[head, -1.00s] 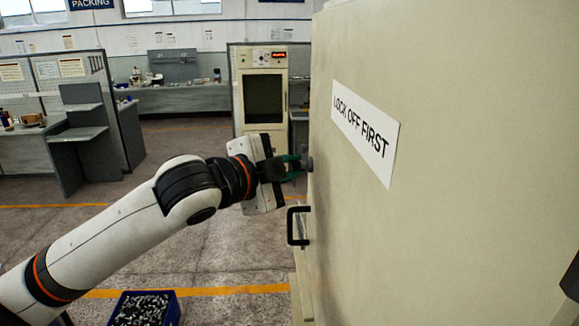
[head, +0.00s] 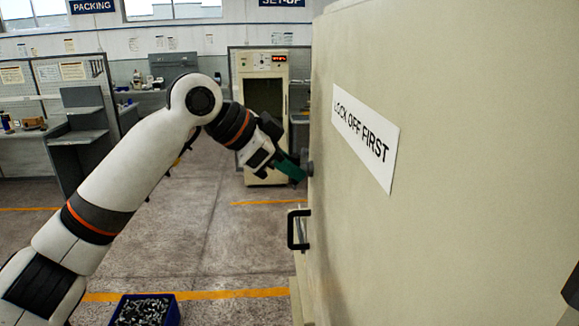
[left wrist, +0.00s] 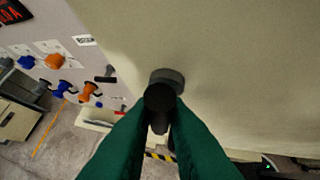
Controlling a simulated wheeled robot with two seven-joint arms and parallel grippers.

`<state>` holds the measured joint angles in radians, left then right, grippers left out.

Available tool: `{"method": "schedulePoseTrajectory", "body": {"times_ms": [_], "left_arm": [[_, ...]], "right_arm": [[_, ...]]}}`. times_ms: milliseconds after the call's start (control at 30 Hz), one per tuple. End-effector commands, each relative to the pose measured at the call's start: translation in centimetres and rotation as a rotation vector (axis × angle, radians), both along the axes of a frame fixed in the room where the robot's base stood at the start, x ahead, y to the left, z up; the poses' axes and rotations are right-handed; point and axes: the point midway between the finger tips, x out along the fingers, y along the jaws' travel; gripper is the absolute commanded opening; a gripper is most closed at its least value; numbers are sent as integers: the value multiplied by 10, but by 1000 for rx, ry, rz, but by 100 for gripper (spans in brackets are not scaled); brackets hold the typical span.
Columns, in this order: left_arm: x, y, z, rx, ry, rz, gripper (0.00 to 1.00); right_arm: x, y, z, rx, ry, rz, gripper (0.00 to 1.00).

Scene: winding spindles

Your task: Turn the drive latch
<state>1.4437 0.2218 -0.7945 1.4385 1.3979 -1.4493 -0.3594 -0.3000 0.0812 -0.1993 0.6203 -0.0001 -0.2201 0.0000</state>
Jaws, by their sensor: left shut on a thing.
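The drive latch is a dark grey round boss with a knob or lever on it, on the side of the large beige cabinet. In the head view the latch (head: 309,169) stands out at the cabinet's left edge, mostly side-on. In the left wrist view the latch (left wrist: 167,76) is in the middle, its lower part between the fingers. My left gripper (head: 299,172) has green fingers and comes at it from the left, slanting down. The fingers (left wrist: 161,122) are closed on the latch's dark grip. My right gripper is not in view.
The beige cabinet (head: 450,100) fills the right side, with a sign reading LOCK OFF FIRST (head: 365,137). A black handle (head: 298,229) sits below the latch. A blue bin of metal parts (head: 145,310) stands on the floor. The floor left of the cabinet is otherwise open.

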Motion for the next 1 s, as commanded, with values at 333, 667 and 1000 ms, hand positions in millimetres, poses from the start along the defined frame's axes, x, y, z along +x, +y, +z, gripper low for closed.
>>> {"method": "schedulePoseTrajectory", "body": {"times_ms": [333,667,1000], "left_arm": [[1,-1,-2,6,170,-1,0],[1,0,-3,9,208,-1,0],[1,0,-4,8,209,0,24]], "right_arm": [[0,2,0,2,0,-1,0],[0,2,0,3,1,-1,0],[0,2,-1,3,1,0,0]]}}
